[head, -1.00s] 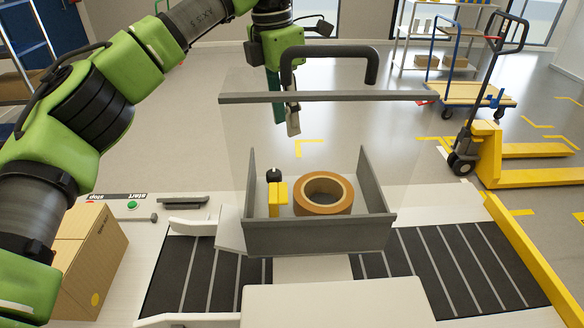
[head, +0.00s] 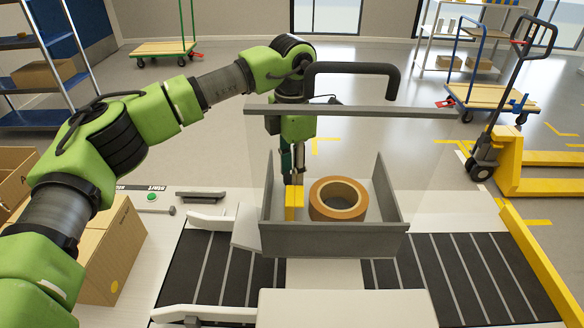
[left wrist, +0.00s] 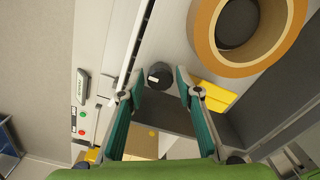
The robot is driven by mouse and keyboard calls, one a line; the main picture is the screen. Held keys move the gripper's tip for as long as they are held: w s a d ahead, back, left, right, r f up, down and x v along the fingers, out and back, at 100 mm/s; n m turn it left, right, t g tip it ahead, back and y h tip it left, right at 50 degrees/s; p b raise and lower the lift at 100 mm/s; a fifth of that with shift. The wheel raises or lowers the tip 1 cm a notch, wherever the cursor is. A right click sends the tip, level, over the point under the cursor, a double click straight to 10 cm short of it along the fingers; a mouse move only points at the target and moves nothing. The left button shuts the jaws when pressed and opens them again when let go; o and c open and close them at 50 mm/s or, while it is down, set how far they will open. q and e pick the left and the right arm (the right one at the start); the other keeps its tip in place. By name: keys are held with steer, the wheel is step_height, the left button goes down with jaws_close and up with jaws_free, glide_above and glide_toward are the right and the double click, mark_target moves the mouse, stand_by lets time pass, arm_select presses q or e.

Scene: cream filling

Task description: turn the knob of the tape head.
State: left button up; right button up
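The tape head is a grey open-topped box (head: 330,240) with a clear panel and a black handle (head: 352,70) behind it. Inside are a tan tape roll (head: 338,199) and a yellow block (head: 293,200). The round black knob (left wrist: 159,74) shows in the left wrist view beside the yellow block (left wrist: 212,95); in the head view it is hidden by my gripper. My left gripper (head: 293,172) points down just behind the yellow block. In the left wrist view its green fingers (left wrist: 158,82) are open, one on each side of the knob, with gaps visible. My right gripper is not in view.
A black conveyor (head: 460,275) runs beneath the tape head. A cardboard box (head: 112,250) stands at the left, near a green start button (head: 151,197). A yellow pallet jack (head: 510,165) stands at the right.

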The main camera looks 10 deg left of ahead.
arm_select(q)
steer(key=shift+f, duration=0.25)
steer(key=c, duration=0.8)
steer(key=shift+c, duration=0.2)
